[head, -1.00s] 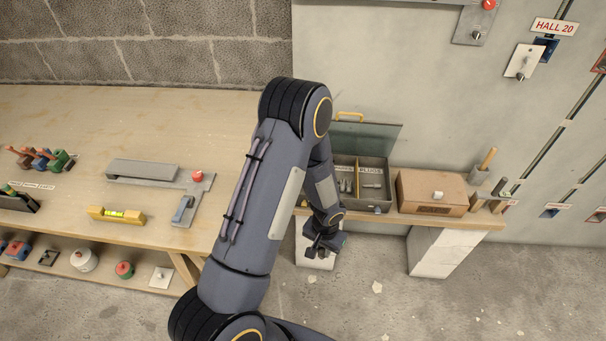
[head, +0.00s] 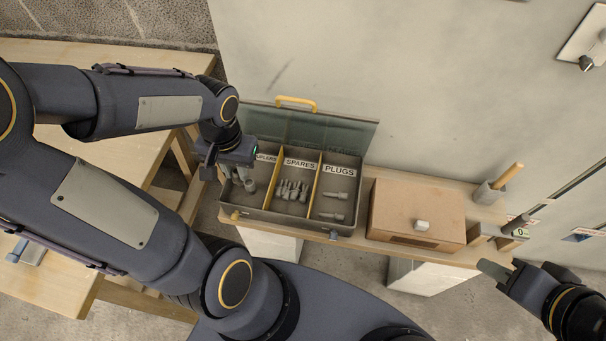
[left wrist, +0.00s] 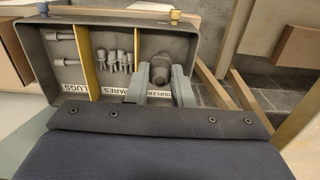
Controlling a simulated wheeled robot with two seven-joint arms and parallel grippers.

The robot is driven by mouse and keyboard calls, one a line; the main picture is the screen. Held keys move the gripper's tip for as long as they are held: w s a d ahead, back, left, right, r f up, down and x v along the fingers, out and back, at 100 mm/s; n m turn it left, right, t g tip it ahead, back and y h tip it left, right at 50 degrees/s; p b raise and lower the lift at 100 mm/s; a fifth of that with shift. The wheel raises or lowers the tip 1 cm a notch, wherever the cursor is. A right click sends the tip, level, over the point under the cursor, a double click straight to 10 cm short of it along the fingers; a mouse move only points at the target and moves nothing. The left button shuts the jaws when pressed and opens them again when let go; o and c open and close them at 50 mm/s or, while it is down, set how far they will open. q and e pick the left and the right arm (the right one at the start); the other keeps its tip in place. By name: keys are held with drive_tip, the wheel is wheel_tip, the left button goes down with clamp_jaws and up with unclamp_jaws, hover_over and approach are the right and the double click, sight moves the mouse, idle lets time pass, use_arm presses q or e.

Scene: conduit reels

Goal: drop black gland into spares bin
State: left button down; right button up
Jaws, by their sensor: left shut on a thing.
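My left gripper (head: 224,168) is at the left end of the open case, over or beside its left compartment. In the left wrist view its two fingers (left wrist: 160,88) are closed around a small dark grey rounded thing (left wrist: 159,72), taken as the gland; its black colour is not clear. The spares bin (head: 294,208) is the middle compartment, labelled SPARES, with several grey fittings in it; it also shows in the left wrist view (left wrist: 115,42). My right gripper (head: 522,272) is at the lower right, with its fingers apart and nothing seen between them.
Yellow dividers (head: 312,190) part the bins. The PLUGS bin (head: 337,183) is to the right, and the left bin holds grey couplers (head: 248,184). The glass lid (head: 325,128) stands open behind.

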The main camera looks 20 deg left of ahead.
use_arm(q)
drive_tip(key=shift+w+d+f+b, duration=0.6)
drive_tip(key=shift+w+d+f, duration=0.75)
drive_tip(key=shift+w+f, duration=0.65)
drive_tip(key=shift+w+d+f+b, duration=0.55)
drive_tip(key=shift+w+d+f, duration=0.75)
drive_tip(key=shift+w+f, duration=0.75)
drive_tip(key=shift+w+d+f+b, duration=0.6)
drive_tip(key=shift+w+d+f, duration=0.85)
drive_tip(key=shift+f, duration=0.95)
drive_tip(key=shift+w+a, duration=0.1)
drive_tip(key=shift+f+b, duration=0.6)
drive_tip(key=shift+b, duration=0.05)
drive_tip(key=c, duration=1.3)
unclamp_jaws()
